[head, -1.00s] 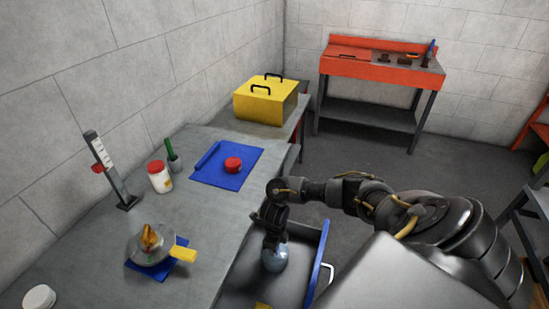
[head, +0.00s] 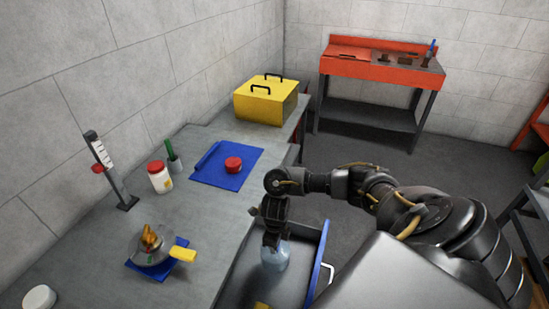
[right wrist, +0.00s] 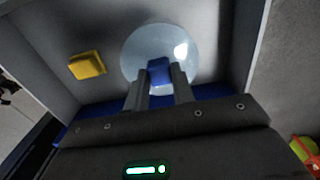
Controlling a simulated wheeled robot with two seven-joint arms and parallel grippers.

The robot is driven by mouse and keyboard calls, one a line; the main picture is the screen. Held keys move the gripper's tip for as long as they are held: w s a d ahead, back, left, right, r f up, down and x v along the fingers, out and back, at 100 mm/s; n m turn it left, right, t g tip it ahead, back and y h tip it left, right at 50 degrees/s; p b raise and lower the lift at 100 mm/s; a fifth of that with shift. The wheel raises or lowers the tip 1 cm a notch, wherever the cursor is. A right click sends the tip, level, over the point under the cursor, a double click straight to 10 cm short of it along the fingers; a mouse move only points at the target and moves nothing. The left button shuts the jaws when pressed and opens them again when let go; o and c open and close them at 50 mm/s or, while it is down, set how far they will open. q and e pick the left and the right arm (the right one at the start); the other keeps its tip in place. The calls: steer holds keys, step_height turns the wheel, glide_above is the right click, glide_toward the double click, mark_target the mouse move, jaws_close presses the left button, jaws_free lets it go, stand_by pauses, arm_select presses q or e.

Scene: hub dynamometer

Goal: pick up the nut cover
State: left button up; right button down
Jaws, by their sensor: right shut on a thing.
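The nut cover looks like a clear, rounded dome with a blue knob on top. It is in the open drawer in the head view (head: 275,260), and its dome fills the upper middle of the right wrist view (right wrist: 135,58). My right gripper (head: 273,240) points down over it. In the right wrist view, the two fingers (right wrist: 160,78) are shut on the blue knob. I cannot tell whether the dome touches the drawer floor. My left gripper is not in view.
The drawer (head: 318,262) has a blue front and holds a yellow block (right wrist: 87,65). The grey bench (head: 207,235) carries a blue mat (head: 240,163) with a red round thing (head: 233,165), a red-lidded jar (head: 159,178), and a device (head: 150,256) with a yellow handle. A yellow box (head: 265,103) stands behind.

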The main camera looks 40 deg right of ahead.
steer(key=s+r, duration=0.1)
steer(key=s+a+r+p, duration=0.1)
steer(key=r, duration=0.1)
steer(key=s+a+r, duration=0.1)
steer(key=shift+a+r, duration=0.2)
steer(key=shift+r, duration=0.15)
steer(key=s+a+r+p, duration=0.2)
steer(key=s+a+r, duration=0.1)
steer(key=s+a, duration=0.2)
steer(key=shift+s, duration=0.7)
